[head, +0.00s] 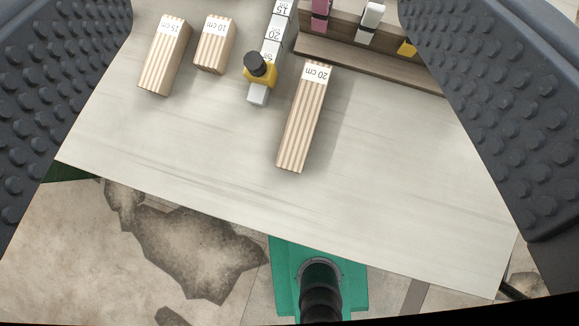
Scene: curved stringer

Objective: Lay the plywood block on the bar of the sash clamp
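Three striped plywood blocks lie on a pale tabletop. One labelled 20 cm (303,125) is right of the clamp, one labelled 10 cm (213,50) is left of it, and a third (162,65), perhaps labelled 15 cm, is farther left. The sash clamp's bar (273,40) has a number scale and runs out of view at the top. Its near end has a yellow part with a black knob (255,64). No block shows on the visible bar. My gripper (280,110) is open, its dark studded fingers wide apart at the picture's sides, with nothing held between them.
A brown wooden rack (390,70) at the top right carries pink (320,14), white (370,18) and yellow (407,48) clip-like items. The tabletop (400,190) is clear in front of the blocks. Beyond its lower edge are a stained floor (80,250) and a green base (288,262) with a black post.

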